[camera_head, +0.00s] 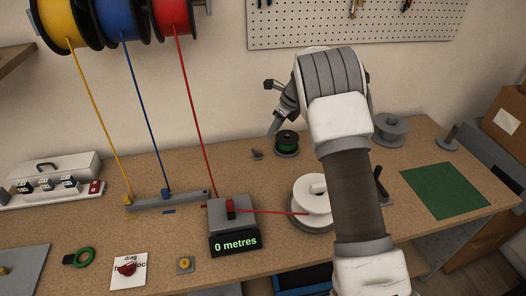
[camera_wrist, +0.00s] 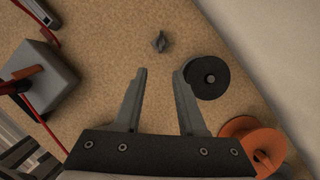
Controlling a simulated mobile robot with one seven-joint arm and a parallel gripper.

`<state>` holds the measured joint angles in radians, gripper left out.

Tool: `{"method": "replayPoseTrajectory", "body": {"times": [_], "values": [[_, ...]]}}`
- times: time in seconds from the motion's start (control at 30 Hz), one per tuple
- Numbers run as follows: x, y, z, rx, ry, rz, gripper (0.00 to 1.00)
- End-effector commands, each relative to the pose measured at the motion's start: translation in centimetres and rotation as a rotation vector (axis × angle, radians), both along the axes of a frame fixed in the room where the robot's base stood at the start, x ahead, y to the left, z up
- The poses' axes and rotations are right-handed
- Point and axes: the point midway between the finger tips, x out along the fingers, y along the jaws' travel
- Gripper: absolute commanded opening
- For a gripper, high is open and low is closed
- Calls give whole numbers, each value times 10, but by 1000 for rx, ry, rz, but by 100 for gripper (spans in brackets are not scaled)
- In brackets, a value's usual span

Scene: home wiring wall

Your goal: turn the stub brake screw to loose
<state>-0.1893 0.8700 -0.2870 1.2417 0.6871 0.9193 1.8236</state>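A small grey winged knob (camera_head: 257,154), which looks like the stub brake screw, stands on the bench left of a small black-and-green spool (camera_head: 286,142). In the wrist view the knob (camera_wrist: 159,42) lies ahead of the fingertips, roughly in line with the gap between them. The round black top of the spool (camera_wrist: 208,76) is right of the fingers. My gripper (camera_head: 273,106) hangs above the back of the bench near both. Its fingers (camera_wrist: 160,72) are apart with nothing between them. The knob's turn setting cannot be read.
A grey meter box (camera_head: 231,214) reads "0 metres", with a red wire running to a white reel (camera_head: 311,190). Red, blue and yellow wires rise to spools at upper left. An orange disc (camera_wrist: 250,142) is at the wrist view's lower right.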

Motion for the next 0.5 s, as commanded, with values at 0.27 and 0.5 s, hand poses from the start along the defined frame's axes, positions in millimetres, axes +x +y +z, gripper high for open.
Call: {"method": "replayPoseTrajectory", "body": {"times": [0.27,0.5], "values": [[14,20,-61,-1,2,3,40],[24,34,-103,-1,1,2,40]]}}
